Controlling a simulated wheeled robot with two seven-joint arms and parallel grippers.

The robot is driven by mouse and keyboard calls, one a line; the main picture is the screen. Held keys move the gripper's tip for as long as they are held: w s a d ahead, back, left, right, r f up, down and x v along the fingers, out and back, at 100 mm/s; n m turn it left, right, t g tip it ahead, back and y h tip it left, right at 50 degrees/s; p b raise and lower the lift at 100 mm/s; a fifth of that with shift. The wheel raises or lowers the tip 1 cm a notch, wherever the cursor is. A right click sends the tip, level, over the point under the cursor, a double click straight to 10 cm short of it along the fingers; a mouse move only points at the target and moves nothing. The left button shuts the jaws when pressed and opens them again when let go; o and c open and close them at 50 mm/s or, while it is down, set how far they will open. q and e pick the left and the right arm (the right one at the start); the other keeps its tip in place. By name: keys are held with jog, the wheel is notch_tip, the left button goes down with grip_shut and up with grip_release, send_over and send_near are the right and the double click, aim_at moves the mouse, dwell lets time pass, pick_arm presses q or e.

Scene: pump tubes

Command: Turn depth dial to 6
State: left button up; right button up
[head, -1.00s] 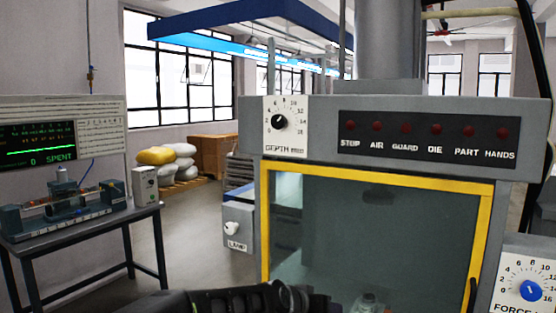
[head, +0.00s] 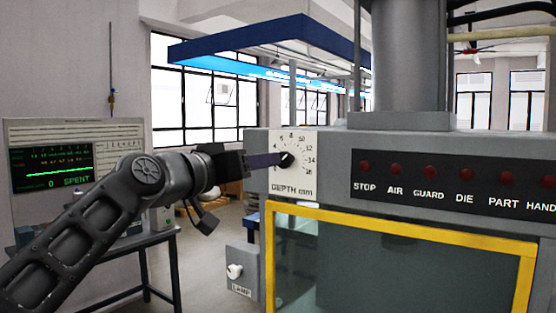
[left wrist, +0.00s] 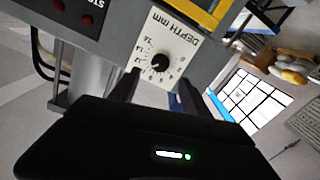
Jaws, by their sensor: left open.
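The depth dial is a black knob (head: 287,159) on a white plate marked DEPTH mm (head: 291,189), on the upper left of the grey press front. It also shows in the left wrist view as a round black knob (left wrist: 160,63) with numbers around it. My left gripper (head: 276,159) reaches in from the left, right by the knob. In the left wrist view my left gripper (left wrist: 158,84) is open, with its two fingers apart and the knob showing between and beyond their tips. I cannot tell whether they touch it. The knob's pointer is too small to read. My right gripper is out of view.
A row of red lamps (head: 429,173) sits right of the dial. A yellow-framed guard window (head: 400,224) is below. A grey LAMP box (head: 241,270) stands lower left. A screen (head: 50,167) reading SPENT is at the far left.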

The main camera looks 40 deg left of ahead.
aim_at(287, 159)
pick_arm(q)
jog(key=w+p, duration=0.2)
jog(key=w, duration=0.5)
jog(key=shift+w, duration=0.3)
jog(key=shift+c, duration=0.2)
grip_shut()
